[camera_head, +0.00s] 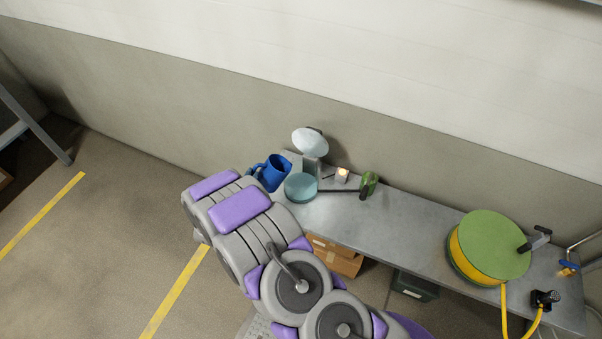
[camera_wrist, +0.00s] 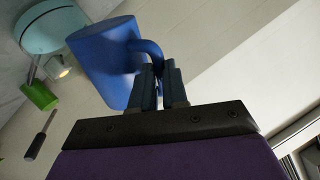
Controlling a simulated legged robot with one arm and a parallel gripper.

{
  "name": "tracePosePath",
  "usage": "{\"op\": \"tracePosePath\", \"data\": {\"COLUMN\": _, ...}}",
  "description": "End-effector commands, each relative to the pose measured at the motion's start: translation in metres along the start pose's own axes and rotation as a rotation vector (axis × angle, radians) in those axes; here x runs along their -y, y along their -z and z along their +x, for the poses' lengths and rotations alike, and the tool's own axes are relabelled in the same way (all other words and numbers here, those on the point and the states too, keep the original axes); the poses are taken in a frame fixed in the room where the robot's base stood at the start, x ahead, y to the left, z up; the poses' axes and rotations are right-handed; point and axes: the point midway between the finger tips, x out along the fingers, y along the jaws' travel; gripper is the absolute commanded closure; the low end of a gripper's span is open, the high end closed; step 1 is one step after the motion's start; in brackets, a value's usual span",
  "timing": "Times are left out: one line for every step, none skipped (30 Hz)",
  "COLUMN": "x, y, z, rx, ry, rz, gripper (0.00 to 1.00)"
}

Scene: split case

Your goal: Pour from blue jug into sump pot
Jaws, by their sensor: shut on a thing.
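The blue jug (camera_head: 274,173) is at the left end of the grey bench, close to the teal round pot (camera_head: 300,188), which I take to be the sump pot. In the wrist view the jug (camera_wrist: 103,62) is large, with its handle between the fingers of my gripper (camera_wrist: 164,82), which is shut on it. The teal pot (camera_wrist: 52,31) also shows there, beyond the jug at upper left. In the head view my arm hides most of the gripper. The jug's tilt and contents are unclear, and whether it touches the bench is hidden.
A pale disc on a stand (camera_head: 310,142) rises behind the pot. The bench (camera_head: 420,217) is clear up to the yellow-green reel (camera_head: 490,248).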

Motion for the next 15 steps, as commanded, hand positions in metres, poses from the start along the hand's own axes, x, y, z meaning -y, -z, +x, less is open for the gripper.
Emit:
{"op": "tracePosePath", "data": {"x": 0.000, "y": -0.006, "z": 0.000, "rx": -0.006, "ry": 0.002, "rz": -0.013, "gripper": 1.00}}
{"op": "tracePosePath", "data": {"x": 0.000, "y": -0.009, "z": 0.000, "rx": -0.010, "ry": 0.002, "rz": -0.021, "gripper": 1.00}}
{"op": "tracePosePath", "data": {"x": 0.000, "y": -0.013, "z": 0.000, "rx": -0.017, "ry": 0.002, "rz": -0.033, "gripper": 1.00}}
{"op": "tracePosePath", "data": {"x": 0.000, "y": -0.016, "z": 0.000, "rx": -0.022, "ry": 0.002, "rz": -0.041, "gripper": 1.00}}
{"op": "tracePosePath", "data": {"x": 0.000, "y": -0.019, "z": 0.000, "rx": -0.028, "ry": 0.002, "rz": -0.049, "gripper": 1.00}}
{"op": "tracePosePath", "data": {"x": 0.001, "y": -0.023, "z": 0.000, "rx": -0.035, "ry": 0.004, "rz": -0.060, "gripper": 1.00}}
{"op": "tracePosePath", "data": {"x": 0.000, "y": -0.026, "z": 0.001, "rx": -0.040, "ry": 0.003, "rz": -0.069, "gripper": 1.00}}
{"op": "tracePosePath", "data": {"x": -0.001, "y": -0.029, "z": 0.001, "rx": -0.046, "ry": 0.003, "rz": -0.077, "gripper": 1.00}}
{"op": "tracePosePath", "data": {"x": 0.000, "y": -0.032, "z": 0.001, "rx": -0.056, "ry": 0.004, "rz": -0.092, "gripper": 1.00}}
{"op": "tracePosePath", "data": {"x": 0.000, "y": -0.034, "z": 0.001, "rx": -0.063, "ry": 0.005, "rz": -0.103, "gripper": 1.00}}
{"op": "tracePosePath", "data": {"x": 0.000, "y": -0.036, "z": 0.000, "rx": -0.070, "ry": 0.005, "rz": -0.112, "gripper": 1.00}}
{"op": "tracePosePath", "data": {"x": 0.000, "y": -0.039, "z": 0.000, "rx": -0.079, "ry": 0.005, "rz": -0.126, "gripper": 1.00}}
{"op": "tracePosePath", "data": {"x": 0.000, "y": -0.041, "z": 0.000, "rx": -0.086, "ry": 0.006, "rz": -0.136, "gripper": 1.00}}
{"op": "tracePosePath", "data": {"x": -0.001, "y": -0.042, "z": 0.000, "rx": -0.094, "ry": 0.005, "rz": -0.146, "gripper": 1.00}}
{"op": "tracePosePath", "data": {"x": -0.002, "y": -0.044, "z": 0.000, "rx": -0.104, "ry": 0.005, "rz": -0.160, "gripper": 1.00}}
